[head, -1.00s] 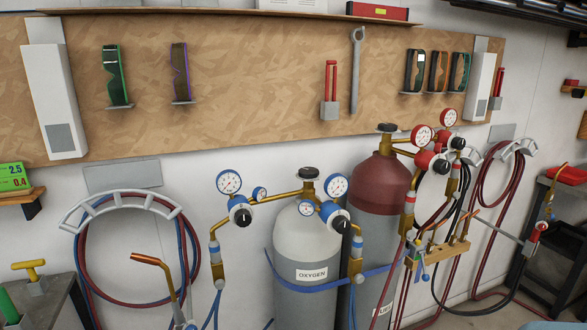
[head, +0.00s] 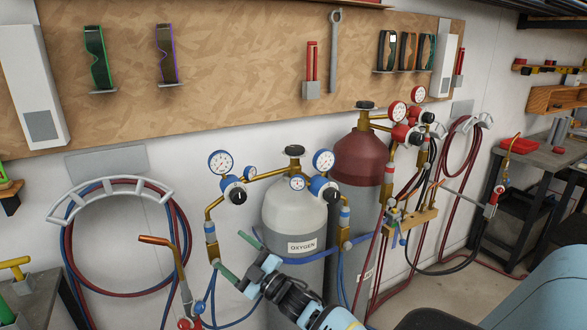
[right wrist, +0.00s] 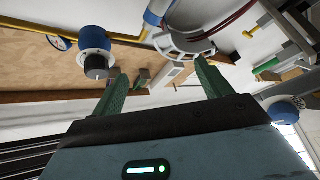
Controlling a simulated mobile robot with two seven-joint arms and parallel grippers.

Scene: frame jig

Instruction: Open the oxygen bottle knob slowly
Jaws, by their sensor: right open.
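The grey oxygen bottle (head: 290,217) stands against the wall, labelled OXYGEN. Its black top knob (head: 294,150) sits upright above the brass valve. Brass pipes lead to blue regulators with black knobs on the left (head: 236,194) and right (head: 325,190). My right gripper (head: 237,254) is open and empty, below the left regulator and left of the bottle's lower body, apart from the top knob. Its green fingers also show spread in the right wrist view (right wrist: 163,85), with a blue regulator (right wrist: 95,45) beyond the left finger. My left gripper is not in view.
A red-topped bottle (head: 360,160) with red regulators stands right of the oxygen bottle. A hose rack (head: 120,184) hangs at left, and a copper torch (head: 165,245) stands near my right gripper.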

